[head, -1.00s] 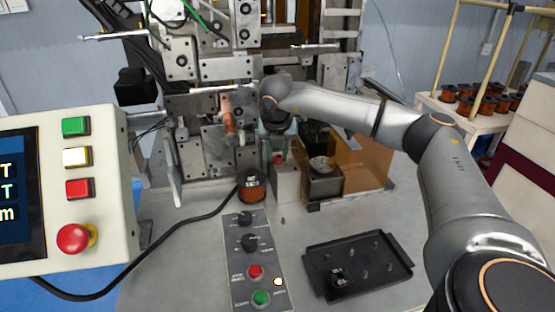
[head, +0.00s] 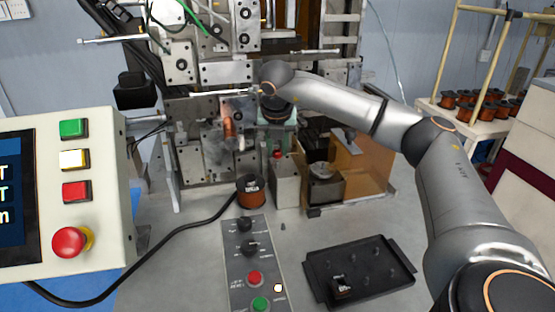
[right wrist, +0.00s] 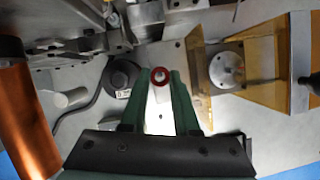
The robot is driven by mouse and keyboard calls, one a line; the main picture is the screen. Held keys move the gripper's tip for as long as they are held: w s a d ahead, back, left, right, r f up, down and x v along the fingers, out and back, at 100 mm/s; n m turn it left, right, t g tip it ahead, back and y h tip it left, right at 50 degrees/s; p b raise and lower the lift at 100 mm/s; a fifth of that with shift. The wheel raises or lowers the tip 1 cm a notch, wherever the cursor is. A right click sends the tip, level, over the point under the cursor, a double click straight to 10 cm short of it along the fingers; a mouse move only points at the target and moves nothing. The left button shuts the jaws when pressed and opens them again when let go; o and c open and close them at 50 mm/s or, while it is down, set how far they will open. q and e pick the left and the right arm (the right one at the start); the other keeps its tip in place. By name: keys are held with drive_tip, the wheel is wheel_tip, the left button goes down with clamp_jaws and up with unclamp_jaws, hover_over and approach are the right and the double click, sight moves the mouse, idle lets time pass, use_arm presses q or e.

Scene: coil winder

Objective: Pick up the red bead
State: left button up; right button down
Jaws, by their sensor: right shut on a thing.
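The red bead (right wrist: 159,76) is a small round piece with a pale centre. In the right wrist view it sits between the two green fingertips of my right gripper (right wrist: 160,80), which is shut on it. In the head view the red bead (head: 277,154) shows as a small red spot just under my right gripper (head: 277,144), above the grey block in front of the winder. The gripper's fingers are partly hidden there by my wrist. My left gripper is in neither view.
The coil winder (head: 215,70) stands close behind the gripper. A wire spool (head: 250,191) is at the left and an amber panel (head: 371,165) at the right. A black tray (head: 320,264) and a button panel (head: 250,270) lie in front.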

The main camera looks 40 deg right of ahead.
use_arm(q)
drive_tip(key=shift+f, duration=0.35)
use_arm(e)
drive_tip(key=s+a+r, duration=0.8)
drive_tip(key=s+r, duration=0.1)
drive_tip(key=s, duration=0.2)
drive_tip(key=shift+s+r, duration=0.2)
drive_tip(key=shift+r, duration=0.15)
